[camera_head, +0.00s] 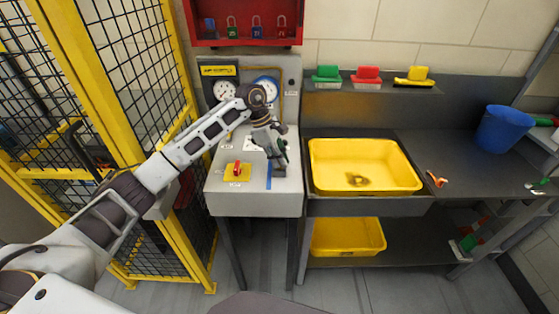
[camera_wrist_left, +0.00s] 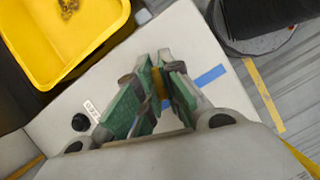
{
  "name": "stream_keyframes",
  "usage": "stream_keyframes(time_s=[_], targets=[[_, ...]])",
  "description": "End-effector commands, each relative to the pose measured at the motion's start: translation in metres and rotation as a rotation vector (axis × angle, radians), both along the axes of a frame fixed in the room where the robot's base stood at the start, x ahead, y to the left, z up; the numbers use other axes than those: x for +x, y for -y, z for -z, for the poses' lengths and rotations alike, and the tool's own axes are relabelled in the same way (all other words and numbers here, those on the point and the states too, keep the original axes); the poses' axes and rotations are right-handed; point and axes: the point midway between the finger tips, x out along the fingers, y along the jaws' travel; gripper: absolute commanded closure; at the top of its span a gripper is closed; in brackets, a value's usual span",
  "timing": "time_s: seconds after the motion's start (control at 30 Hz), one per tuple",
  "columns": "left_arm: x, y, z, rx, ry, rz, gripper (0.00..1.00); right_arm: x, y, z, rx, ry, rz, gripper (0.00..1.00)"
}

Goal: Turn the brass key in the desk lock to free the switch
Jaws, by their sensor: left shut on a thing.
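My left gripper (camera_head: 279,152) reaches over the sloped grey desk (camera_head: 215,201). In the left wrist view its green-padded fingers (camera_wrist_left: 157,82) are shut on a narrow brass-coloured piece, the brass key (camera_wrist_left: 163,91). The lock under the key is hidden by the fingers, and I cannot tell how far the key is turned. The red switch (camera_head: 238,168) sits on a yellow plate at the desk's left front, left of my gripper. My right gripper is not in view.
A blue strip (camera_wrist_left: 210,76) and a black knob (camera_wrist_left: 80,122) are on the desk near the fingers. Gauges (camera_head: 224,92) stand behind. A yellow tray (camera_head: 323,184) is right of the desk; a yellow mesh fence (camera_head: 176,66) stands left. A blue bucket (camera_head: 502,130) is far right.

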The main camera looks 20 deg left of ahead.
Motion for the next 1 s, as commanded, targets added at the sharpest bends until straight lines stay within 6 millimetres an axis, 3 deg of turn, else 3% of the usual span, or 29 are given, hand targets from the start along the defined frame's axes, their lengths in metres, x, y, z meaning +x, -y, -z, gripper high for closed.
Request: stream_keyframes(time_s=[1.0], targets=[[-0.001,-0.0003,0.0046,0.005,-0.007,0.119,1.0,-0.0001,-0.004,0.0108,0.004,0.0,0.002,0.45]])
